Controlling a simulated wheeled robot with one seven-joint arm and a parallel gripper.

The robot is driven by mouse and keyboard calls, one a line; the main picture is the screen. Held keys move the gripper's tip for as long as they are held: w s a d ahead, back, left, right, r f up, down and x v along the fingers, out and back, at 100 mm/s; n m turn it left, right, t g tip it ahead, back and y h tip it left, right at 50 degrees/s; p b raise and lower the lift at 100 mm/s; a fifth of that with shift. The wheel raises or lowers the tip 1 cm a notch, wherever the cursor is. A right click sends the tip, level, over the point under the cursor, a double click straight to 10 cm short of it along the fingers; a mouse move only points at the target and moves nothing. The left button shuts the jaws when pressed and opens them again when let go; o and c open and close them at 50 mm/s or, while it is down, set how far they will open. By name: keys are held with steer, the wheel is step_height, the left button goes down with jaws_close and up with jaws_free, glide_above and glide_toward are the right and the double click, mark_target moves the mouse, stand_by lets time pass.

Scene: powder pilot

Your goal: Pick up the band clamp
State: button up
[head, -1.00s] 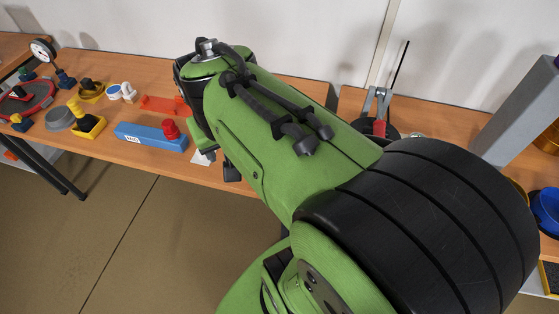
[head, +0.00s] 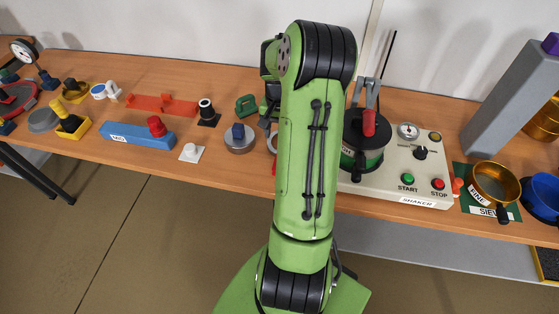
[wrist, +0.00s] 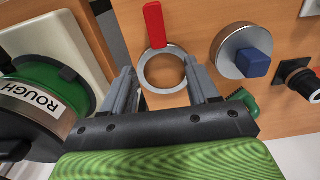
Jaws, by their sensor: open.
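The band clamp, a thin metal ring with a red handle (wrist: 154,26), lies on the wooden bench in the wrist view. My gripper (wrist: 159,72) is open and empty. Its two fingers appear on either side of the ring in the wrist view, with the ring between them. I cannot tell how far above the bench the fingertips are.
The shaker (head: 405,160), with a sieve marked ROUGH (wrist: 32,100), stands on the other side. A blue block (head: 135,136) lies farther left.

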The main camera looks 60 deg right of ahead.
step_height(320, 180, down, 10)
steer(key=shift+s+f+b, duration=0.1)
steer(key=shift+f+b, duration=0.05)
steer(key=shift+b, duration=1)
steer(key=shift+c, duration=0.4)
jaws_close()
step_height(320, 180, up, 13)
steer(key=p, duration=0.5)
